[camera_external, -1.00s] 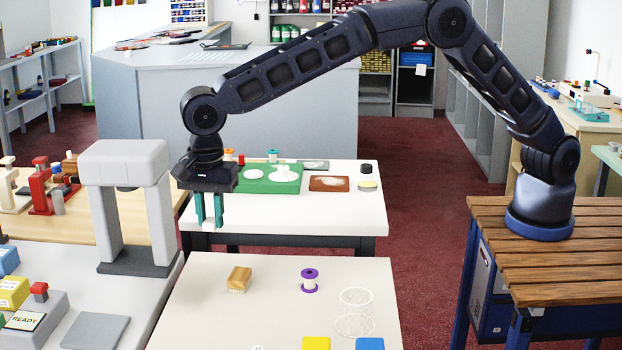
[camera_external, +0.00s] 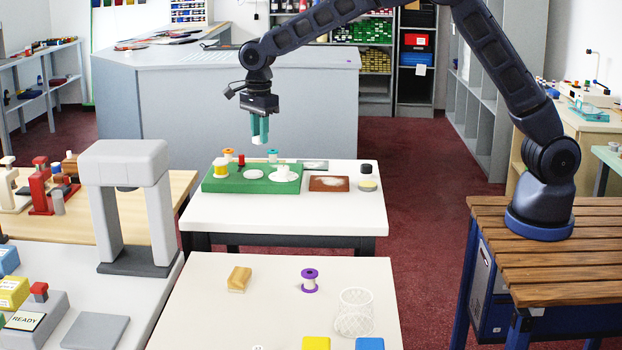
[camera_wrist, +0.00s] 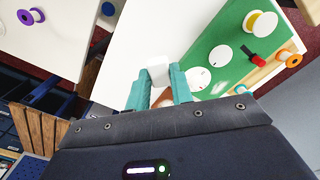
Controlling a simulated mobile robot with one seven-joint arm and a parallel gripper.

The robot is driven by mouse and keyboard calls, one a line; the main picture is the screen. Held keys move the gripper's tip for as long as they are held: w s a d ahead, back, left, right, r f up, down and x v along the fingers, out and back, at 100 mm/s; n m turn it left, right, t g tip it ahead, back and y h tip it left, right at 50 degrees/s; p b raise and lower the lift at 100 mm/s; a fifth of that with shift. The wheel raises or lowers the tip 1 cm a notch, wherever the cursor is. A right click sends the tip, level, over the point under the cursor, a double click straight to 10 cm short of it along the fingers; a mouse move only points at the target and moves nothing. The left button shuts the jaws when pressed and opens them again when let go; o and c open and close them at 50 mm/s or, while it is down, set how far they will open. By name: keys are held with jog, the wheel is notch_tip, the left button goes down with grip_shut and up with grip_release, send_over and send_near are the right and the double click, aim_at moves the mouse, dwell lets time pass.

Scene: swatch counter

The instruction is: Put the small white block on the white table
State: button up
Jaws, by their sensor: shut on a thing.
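My gripper (camera_external: 260,138) is above the far part of the white table with the green board (camera_external: 250,182). It points down with its teal fingers shut on the small white block (camera_wrist: 158,74), which shows between the fingertips in the wrist view. In the external view only a pale bit of the block (camera_external: 259,142) shows below the fingers. The block is in the air, apart from the tabletop. The white table (camera_external: 300,215) has a bare front strip. A second pale table (camera_external: 270,290) stands nearer the camera.
The green board holds a yellow spool (camera_external: 221,168) and white discs. A brown tray (camera_external: 329,184) and a dark-lidded jar (camera_external: 367,184) stand to its right. Orange (camera_external: 228,154) and teal-ended (camera_external: 272,155) spools are behind. The near table holds a wooden block (camera_external: 238,278) and purple spool (camera_external: 309,280).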

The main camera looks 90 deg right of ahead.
jog(key=s+d+r+m, duration=0.1)
jog(key=s+d+m, duration=0.1)
jog(key=s+d, duration=0.6)
jog(key=s+d+m, duration=0.2)
jog(key=s+d, duration=0.2)
jog(key=d, duration=0.8)
jog(key=s+d+m, duration=0.3)
jog(key=s+d, duration=0.4)
jog(key=s, duration=0.2)
jog(key=s+d+m, duration=0.2)
jog(key=s+d, duration=0.5)
jog(key=s, duration=0.3)
notch_tip(320, 180, down, 20)
jog(key=shift+a+r, duration=0.15)
jog(key=shift+r, duration=0.05)
jog(key=o, duration=0.9)
jog(key=shift+f, duration=0.1)
jog(key=shift+o, duration=0.2)
jog(key=shift+w, duration=0.1)
